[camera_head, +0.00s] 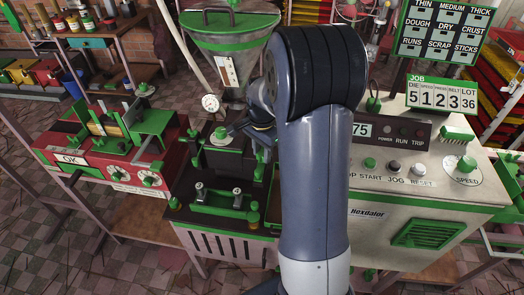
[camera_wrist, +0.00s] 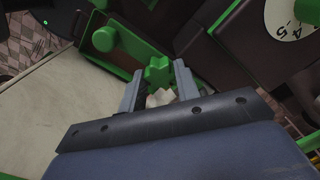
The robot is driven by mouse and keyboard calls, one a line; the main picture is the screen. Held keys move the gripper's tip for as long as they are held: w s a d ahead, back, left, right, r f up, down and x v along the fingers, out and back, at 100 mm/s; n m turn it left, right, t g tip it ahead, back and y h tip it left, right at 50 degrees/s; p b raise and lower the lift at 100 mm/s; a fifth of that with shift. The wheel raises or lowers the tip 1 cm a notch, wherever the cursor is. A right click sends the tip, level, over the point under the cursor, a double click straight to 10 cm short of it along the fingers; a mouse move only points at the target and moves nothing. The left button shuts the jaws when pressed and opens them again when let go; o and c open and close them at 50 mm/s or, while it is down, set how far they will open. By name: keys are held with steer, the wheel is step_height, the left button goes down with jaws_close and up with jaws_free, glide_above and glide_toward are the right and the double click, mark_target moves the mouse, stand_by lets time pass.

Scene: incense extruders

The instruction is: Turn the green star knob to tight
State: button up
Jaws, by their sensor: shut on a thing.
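The green star knob (camera_wrist: 158,70) shows in the wrist view as a lobed green shape between my two fingers. My gripper (camera_wrist: 157,76) is shut on it, one finger on each side. A pale, blocky piece (camera_wrist: 160,97) sits just below the knob between the fingers. In the head view my gripper (camera_head: 258,132) is at the dark extruder block under the green-rimmed hopper (camera_head: 225,45), partly hidden by my own arm. I cannot clearly make out the held knob there. Its tight mark cannot be read.
A white dial with numbers (camera_wrist: 290,18) is at the upper right of the wrist view. A red machine (camera_head: 110,150) stands left, and the control cabinet (camera_head: 400,195) stands right.

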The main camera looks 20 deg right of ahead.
mark_target(262, 153)
steer(key=shift+m, duration=0.8)
steer(key=o, duration=1)
step_height(262, 153, up, 11)
steer(key=shift+f, duration=0.1)
